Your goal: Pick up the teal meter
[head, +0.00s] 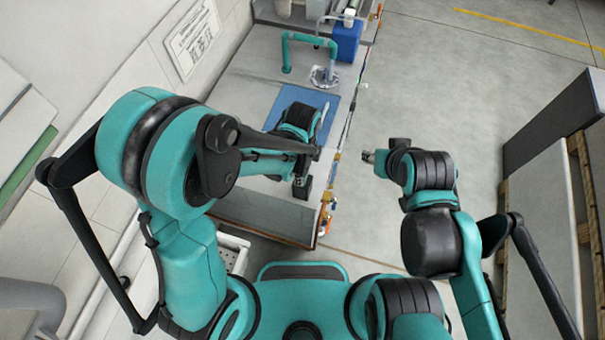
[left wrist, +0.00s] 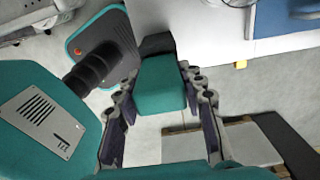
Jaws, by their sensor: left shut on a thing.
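The teal meter (left wrist: 163,84), a teal block with a dark end, is between the two fingers of my left gripper (left wrist: 162,92) in the left wrist view. The fingers are shut on it. In the head view my left gripper (head: 303,168) is over the front of the bench, and my arm hides most of the grip. A small dark block shows just below it, and I cannot tell whether it is part of the meter. My right gripper (head: 370,156) is over the floor, right of the bench, away from the meter. Its finger opening is too small to tell.
The bench (head: 248,82) runs along the left wall and carries a blue mat (head: 283,108), a teal bent-arm stand (head: 287,55) and a blue container (head: 347,42). A dark-panelled crate (head: 548,118) stands at the right. The floor (head: 440,90) between is clear.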

